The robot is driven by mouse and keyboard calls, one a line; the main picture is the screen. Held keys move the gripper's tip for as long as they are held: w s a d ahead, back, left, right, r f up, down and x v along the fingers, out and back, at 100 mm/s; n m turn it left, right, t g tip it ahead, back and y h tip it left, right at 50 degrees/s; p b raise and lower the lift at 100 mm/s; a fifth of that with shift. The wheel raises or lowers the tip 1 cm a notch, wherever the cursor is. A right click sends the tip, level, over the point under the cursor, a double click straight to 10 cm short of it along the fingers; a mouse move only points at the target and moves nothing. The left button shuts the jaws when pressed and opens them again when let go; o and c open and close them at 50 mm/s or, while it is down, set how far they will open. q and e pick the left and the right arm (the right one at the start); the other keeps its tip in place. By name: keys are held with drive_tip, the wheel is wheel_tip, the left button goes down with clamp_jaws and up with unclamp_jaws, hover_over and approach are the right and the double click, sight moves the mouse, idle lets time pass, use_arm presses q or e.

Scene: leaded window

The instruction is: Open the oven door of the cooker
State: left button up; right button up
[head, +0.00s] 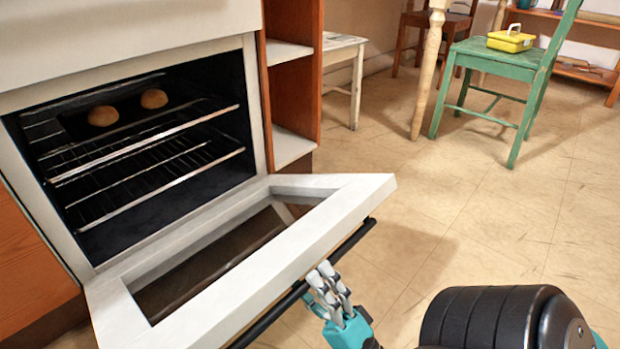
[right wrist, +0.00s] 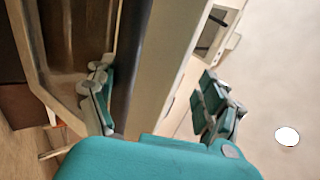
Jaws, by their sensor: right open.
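The cooker's oven door (head: 330,205) is white with a glass pane and hangs far open, swung down from its bottom edge and sloping outward. Its black bar handle (head: 350,240) runs along the outer side near the free edge. My right gripper (head: 328,288) is at the handle, its fingers overlapping the bar in the head view; I cannot tell whether they touch it. In the right wrist view the gripper (right wrist: 155,100) has its fingers spread wide, with pale and dark surfaces behind them. My left gripper is not in view.
The oven cavity (head: 90,195) holds wire racks and two round buns (head: 128,106). An open wooden shelf unit (head: 292,90) stands right of the cooker. A green chair (head: 500,55) with a yellow box (head: 510,40) stands farther back. The tiled floor (head: 450,190) between is clear.

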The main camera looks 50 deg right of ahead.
drive_tip(key=shift+o, duration=0.4)
drive_tip(key=shift+s+r, duration=0.2)
drive_tip(key=shift+r, duration=0.15)
